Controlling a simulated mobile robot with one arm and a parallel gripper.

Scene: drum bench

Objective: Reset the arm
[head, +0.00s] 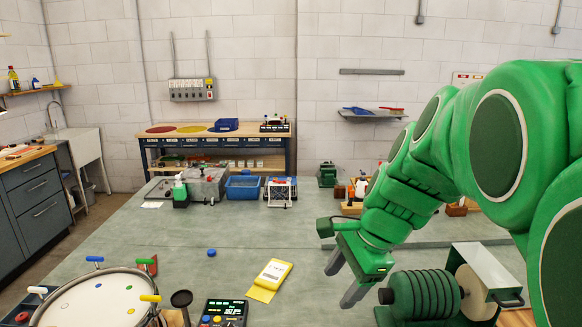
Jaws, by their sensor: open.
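My green arm comes in from the right side of the head view. My gripper (346,281) points down and to the left over the grey bench (225,280), with its two grey fingers apart and nothing between them. It is to the right of a yellow pad (268,280) that lies on the bench. How high the fingertips are above the bench is hard to tell.
A drum (97,302) with coloured clips stands at the front left, beside a black keypad device (224,312). A machine with green discs (425,295) is close to the gripper's right. A blue bin (243,187) stands at the back. The bench's middle is mostly clear.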

